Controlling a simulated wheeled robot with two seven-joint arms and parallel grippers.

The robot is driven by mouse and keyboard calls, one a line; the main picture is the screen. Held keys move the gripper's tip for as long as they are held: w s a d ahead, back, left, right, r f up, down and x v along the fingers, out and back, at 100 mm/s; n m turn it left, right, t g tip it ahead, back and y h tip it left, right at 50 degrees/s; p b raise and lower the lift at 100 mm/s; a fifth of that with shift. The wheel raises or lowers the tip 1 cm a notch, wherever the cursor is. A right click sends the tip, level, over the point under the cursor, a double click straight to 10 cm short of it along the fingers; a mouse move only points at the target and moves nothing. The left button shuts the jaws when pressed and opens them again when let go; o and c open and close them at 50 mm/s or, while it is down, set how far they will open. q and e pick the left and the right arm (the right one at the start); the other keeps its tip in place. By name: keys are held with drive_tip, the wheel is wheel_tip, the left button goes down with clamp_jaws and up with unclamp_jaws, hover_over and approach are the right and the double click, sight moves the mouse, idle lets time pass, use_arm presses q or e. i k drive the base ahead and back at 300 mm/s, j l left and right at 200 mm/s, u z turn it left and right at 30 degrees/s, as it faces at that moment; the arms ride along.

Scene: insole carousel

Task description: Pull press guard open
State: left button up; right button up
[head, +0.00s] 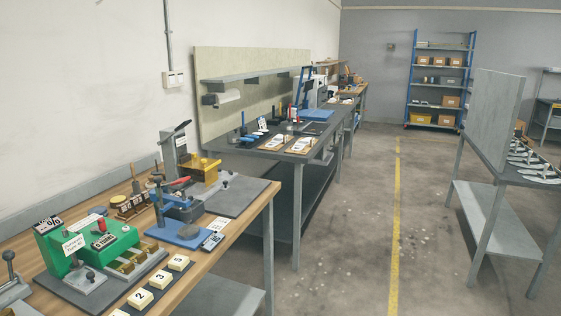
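Neither of my grippers is in view. No part can be told for certain as the press guard. A grey and white machine with an upright blue frame (305,84) stands on the farther dark bench, with a flat blue plate (311,115) in front of it. It is small here, and I cannot tell whether a guard on it is open or shut. A nearer grey device with a yellow block (205,165) and an upright arm stands on the wooden bench.
The wooden bench (238,222) at left holds a green fixture (100,246), a blue-based device (178,233) and numbered blocks (140,298). A grey table with an upright panel (492,112) stands at right. The floor (345,225) between, with a yellow line (395,220), is clear.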

sight(212, 172)
drive_tip(key=i+l+u, duration=0.45)
drive_tip(key=l+u, duration=0.2)
drive_tip(key=i+l+u, duration=0.15)
drive_tip(key=l+u, duration=0.2)
drive_tip(key=i+l+u, duration=0.1)
drive_tip(key=l+u, duration=0.25)
drive_tip(key=l, duration=0.1)
